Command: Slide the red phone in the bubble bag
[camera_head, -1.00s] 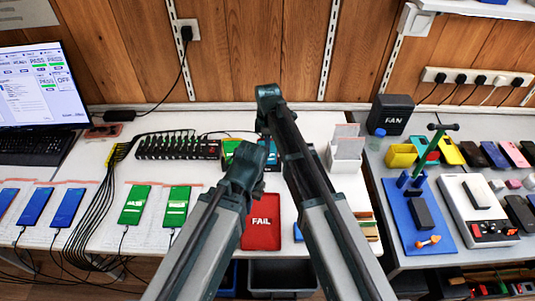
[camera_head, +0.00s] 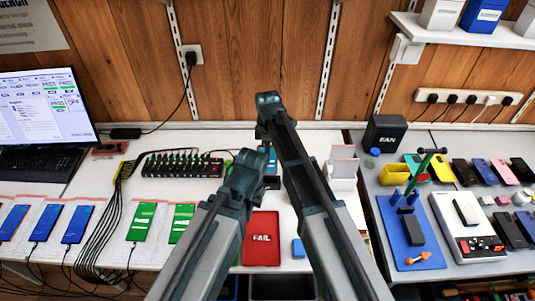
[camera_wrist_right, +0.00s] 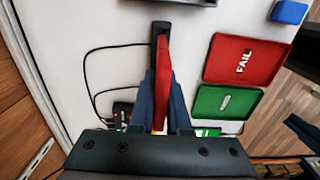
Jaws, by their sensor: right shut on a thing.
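In the right wrist view, my right gripper (camera_wrist_right: 163,122) is shut on the red phone (camera_wrist_right: 163,72). The phone is edge-on, and its far end is close to a dark upright piece (camera_wrist_right: 160,30); I cannot tell whether they touch. I cannot pick out the bubble bag for certain; pale sheets stand in a white holder (camera_head: 343,165) right of my arms.
A red FAIL tray (camera_head: 262,238) lies on the bench, with a green tray (camera_wrist_right: 226,101) beside it in the wrist view. A small blue block (camera_head: 298,248) is near. Blue and green phones with cables lie left. A side table at right holds a blue fixture (camera_head: 407,235).

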